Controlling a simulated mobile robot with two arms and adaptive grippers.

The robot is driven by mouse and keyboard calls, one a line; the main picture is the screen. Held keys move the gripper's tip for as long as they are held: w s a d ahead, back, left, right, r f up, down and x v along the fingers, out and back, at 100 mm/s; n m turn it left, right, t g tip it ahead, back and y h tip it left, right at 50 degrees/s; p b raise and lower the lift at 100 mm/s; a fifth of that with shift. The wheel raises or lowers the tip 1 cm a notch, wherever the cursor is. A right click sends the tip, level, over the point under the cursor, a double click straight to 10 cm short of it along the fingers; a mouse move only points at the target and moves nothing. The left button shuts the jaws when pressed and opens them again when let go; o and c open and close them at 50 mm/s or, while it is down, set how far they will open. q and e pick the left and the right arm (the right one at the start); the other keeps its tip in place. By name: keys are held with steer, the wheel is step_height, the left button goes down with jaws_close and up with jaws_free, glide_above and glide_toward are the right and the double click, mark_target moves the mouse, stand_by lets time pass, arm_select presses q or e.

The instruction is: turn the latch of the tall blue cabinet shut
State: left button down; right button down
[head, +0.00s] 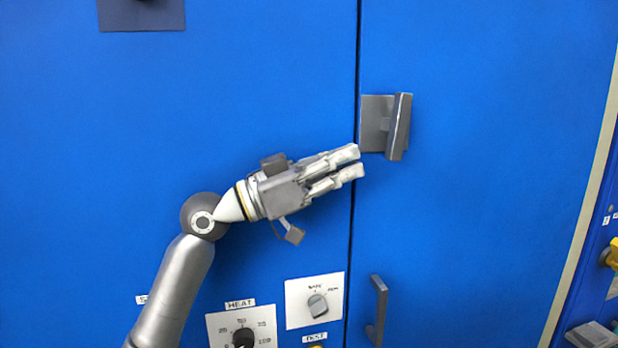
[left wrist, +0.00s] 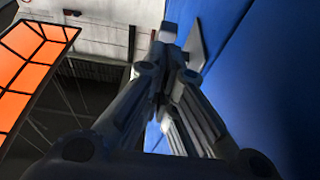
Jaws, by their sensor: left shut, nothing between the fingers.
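The tall blue cabinet (head: 480,230) fills the head view, with a dark vertical seam between its two door panels. Its grey latch (head: 400,125) sits on the right panel beside the seam. The latch's bar stands nearly upright, leaning slightly, in front of a flat grey plate (head: 374,112). My left gripper (head: 356,162) is shut and empty. Its fingertips appear just below and left of the latch, at the seam; I cannot tell whether they touch it. In the left wrist view the shut fingers (left wrist: 168,42) point ahead along the blue surface. My right gripper is not in view.
A grey pull handle (head: 377,310) stands out lower on the right panel. A dial plate (head: 326,287) and a heat dial (head: 243,338) are at lower left. A yellow knob (head: 608,254) is at the right edge. An orange glowing panel (left wrist: 25,65) shows in the left wrist view.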

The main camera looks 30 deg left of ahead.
arm_select(q)
steer(key=v, duration=0.7)
stand_by(0.5)
